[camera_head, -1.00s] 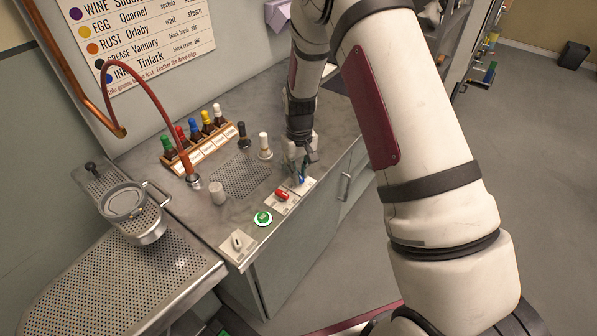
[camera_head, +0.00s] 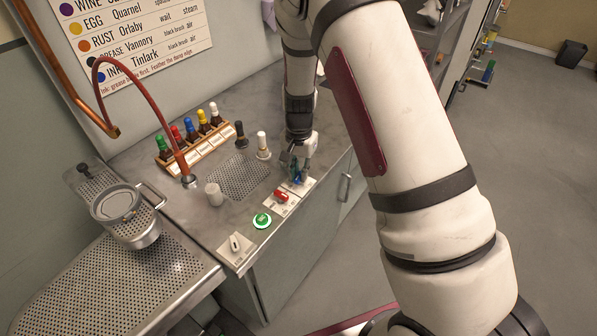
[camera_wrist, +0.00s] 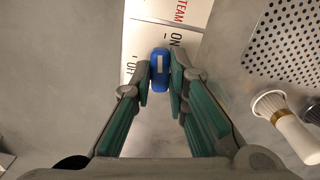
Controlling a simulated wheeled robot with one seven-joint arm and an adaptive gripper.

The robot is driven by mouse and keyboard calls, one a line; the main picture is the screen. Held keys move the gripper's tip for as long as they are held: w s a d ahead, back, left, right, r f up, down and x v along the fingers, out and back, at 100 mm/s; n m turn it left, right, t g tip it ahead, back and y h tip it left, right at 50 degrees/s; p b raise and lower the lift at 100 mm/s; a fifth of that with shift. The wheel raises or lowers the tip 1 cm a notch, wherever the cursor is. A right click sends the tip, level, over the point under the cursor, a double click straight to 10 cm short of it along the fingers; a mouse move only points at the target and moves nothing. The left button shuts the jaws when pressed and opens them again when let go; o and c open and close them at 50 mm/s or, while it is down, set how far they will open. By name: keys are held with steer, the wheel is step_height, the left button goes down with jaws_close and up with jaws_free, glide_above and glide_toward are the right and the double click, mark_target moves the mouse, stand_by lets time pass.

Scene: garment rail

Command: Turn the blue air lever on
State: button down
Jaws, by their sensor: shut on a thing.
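The blue air lever (camera_wrist: 160,62) shows between my fingertips in the wrist view, on a white plate marked ON and OFF (camera_wrist: 139,45). My gripper (camera_wrist: 160,82) is shut on the lever, one green-padded finger on each side. In the head view my gripper (camera_head: 297,175) reaches down to the front edge of the counter and mostly hides the lever. The lever's base and exact angle are hard to tell.
The red lever (camera_head: 281,197) on the neighbouring plate and a green button (camera_head: 262,220) sit just left of my gripper. A white-tipped brush (camera_head: 263,146) and a perforated drain (camera_head: 240,177) are behind. Coloured bottles (camera_head: 189,132) stand in a rack farther back.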

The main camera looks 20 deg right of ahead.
mark_target(299, 175)
steer(key=shift+m, duration=1.1)
steer(key=c, duration=1.6)
jaws_free()
steer(key=shift+o, duration=0.2)
step_height(299, 175, up, 12)
